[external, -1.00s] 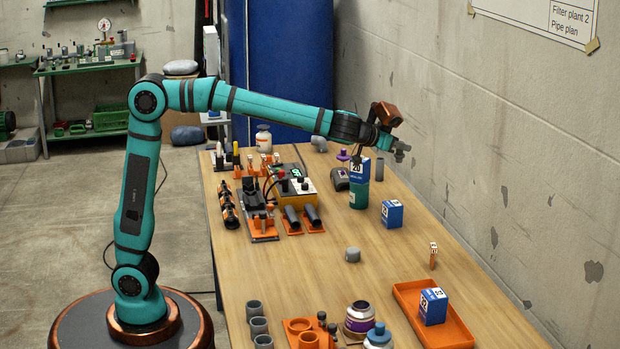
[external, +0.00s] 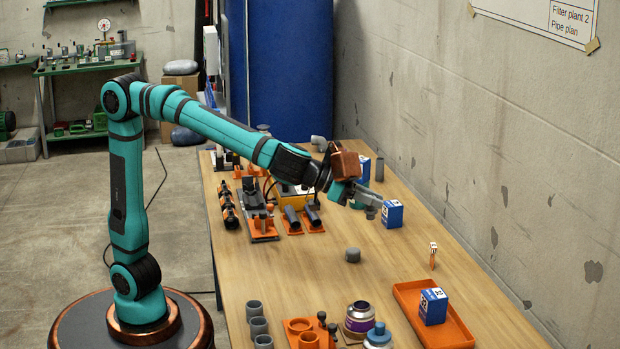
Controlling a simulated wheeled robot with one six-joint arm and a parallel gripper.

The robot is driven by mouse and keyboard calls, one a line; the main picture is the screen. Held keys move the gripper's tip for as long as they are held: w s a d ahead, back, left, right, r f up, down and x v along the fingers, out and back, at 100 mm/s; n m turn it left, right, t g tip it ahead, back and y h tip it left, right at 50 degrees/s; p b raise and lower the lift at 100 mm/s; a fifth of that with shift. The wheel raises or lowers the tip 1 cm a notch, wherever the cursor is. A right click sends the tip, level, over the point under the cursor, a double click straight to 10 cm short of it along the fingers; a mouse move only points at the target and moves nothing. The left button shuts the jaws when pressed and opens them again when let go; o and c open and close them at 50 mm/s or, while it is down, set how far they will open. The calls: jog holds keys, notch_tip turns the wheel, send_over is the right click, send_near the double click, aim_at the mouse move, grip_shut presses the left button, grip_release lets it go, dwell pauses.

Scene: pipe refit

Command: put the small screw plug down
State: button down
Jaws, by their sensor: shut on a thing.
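My gripper (external: 372,201) hangs over the middle of the table, to the left of a blue-and-white box (external: 392,214). It is shut on the small screw plug (external: 371,212), a small grey piece just below the fingertips. The plug appears to be held above the tabletop; the exact height is hard to tell. The fingers hide part of it.
A grey cap (external: 353,255) stands on the wooden table (external: 300,272) nearer the front. An orange tray (external: 458,331) holds another blue box (external: 433,307). A small tagged orange stand (external: 433,258) is at the right. Bare wood surrounds the cap.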

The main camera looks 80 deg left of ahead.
jog(key=s+d+m+h, duration=0.1)
jog(key=s+d, duration=0.3)
jog(key=s, duration=0.1)
jog(key=shift+w+f, duration=0.2)
jog(key=shift+f, duration=5.1)
jog(key=shift+w+f, duration=0.15)
jog(key=shift+f, duration=5.1)
jog(key=shift+f, duration=0.2)
jog(key=c, duration=1.3)
grip_release()
jog(key=shift+r, duration=0.1)
jog(key=shift+s+r, duration=0.1)
jog(key=shift+r, duration=0.05)
jog(key=v, duration=1.2)
